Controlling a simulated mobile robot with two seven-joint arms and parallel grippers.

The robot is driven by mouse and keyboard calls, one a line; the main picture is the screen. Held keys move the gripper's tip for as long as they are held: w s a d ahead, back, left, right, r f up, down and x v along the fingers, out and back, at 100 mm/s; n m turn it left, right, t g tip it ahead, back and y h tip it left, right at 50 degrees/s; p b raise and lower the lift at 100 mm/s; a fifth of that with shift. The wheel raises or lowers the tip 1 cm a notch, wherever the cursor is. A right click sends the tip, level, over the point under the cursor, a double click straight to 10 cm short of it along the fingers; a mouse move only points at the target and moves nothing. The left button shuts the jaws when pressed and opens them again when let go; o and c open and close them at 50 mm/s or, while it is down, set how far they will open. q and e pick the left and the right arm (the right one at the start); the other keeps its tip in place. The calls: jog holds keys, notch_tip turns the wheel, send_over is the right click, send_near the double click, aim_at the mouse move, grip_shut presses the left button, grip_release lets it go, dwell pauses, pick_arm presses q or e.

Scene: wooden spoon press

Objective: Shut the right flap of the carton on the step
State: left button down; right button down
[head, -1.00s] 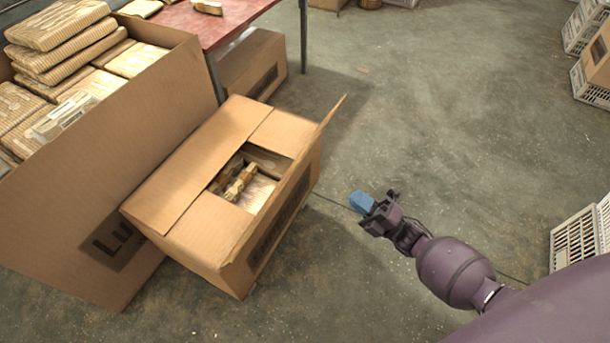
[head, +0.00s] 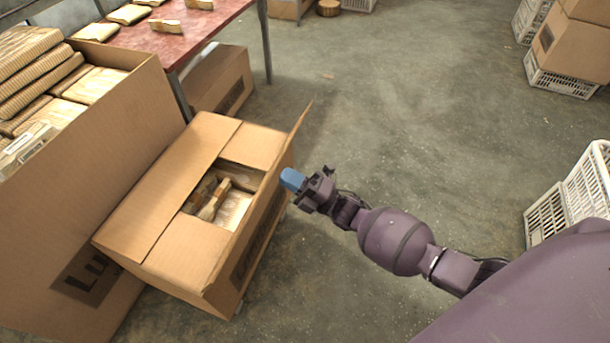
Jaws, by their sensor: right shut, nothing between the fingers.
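The open-topped brown carton (head: 165,215) sits low beside a larger box. Its left, far and near flaps lie folded inward, leaving a gap in the middle where wooden pieces (head: 213,200) show. Its right flap (head: 292,137) stands up along the right edge, its far corner pointing upward. My right gripper (head: 292,180) has blue fingertips and is shut and empty. It is on the outer side of the right flap, very close to it; I cannot tell whether it touches. My left gripper is not in view.
A large box (head: 120,130) full of wrapped bundles stands against the carton's left. A red-topped table (head: 165,42) is behind, with another carton (head: 218,82) by its legs. White crates (head: 545,215) stand at the right. The floor between is clear.

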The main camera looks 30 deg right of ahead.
jog(key=shift+w+a+r, duration=0.3)
jog(key=shift+w+a, duration=0.05)
jog(key=shift+w, duration=0.15)
jog(key=shift+r, duration=0.1)
